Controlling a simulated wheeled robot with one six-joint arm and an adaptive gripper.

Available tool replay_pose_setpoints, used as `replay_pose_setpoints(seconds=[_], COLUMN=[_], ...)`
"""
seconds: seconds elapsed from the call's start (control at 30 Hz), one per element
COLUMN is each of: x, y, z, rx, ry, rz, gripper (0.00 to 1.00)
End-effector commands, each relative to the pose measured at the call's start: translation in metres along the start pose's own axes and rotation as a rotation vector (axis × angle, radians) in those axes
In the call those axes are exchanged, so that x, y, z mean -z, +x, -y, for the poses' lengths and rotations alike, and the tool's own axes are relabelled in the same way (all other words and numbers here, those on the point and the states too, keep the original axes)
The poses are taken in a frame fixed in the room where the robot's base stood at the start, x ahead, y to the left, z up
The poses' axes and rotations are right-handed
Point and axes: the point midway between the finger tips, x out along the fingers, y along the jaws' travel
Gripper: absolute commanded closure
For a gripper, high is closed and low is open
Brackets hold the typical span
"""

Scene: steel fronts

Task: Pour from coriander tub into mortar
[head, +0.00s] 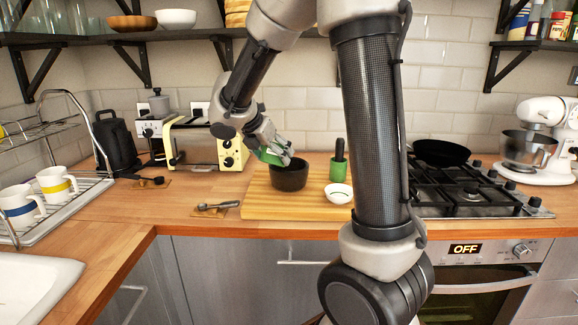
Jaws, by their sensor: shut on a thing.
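The mortar (290,177) is a dark, round bowl standing upright on the wooden board. My gripper (274,150) is just above and left of the mortar's rim, shut on a small green tub (269,157), which I take to be the coriander tub. The tub looks tilted, close to the mortar's upper left rim. My fingers hide part of it, and its opening and contents cannot be made out. I cannot tell whether anything is falling from it, and the inside of the mortar is mostly hidden.
On the board (262,204) are a white bowl (339,195) and a green cup (339,172) with a dark handle in it. A toaster (200,143) stands behind left, the hob (470,193) right. A spoon-like utensil (217,206) lies left of the board.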

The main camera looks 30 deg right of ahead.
Motion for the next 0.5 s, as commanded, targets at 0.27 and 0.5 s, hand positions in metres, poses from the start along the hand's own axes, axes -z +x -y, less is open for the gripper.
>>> replay_pose_setpoints(seconds=[0.27,0.5], x=[-0.0021,-0.0050], y=[0.0017,-0.0008], z=[-0.0003,-0.0003], rx=[0.022,0.021], ry=[-0.002,0.002], rz=[0.304,0.299], gripper=[0.53,0.53])
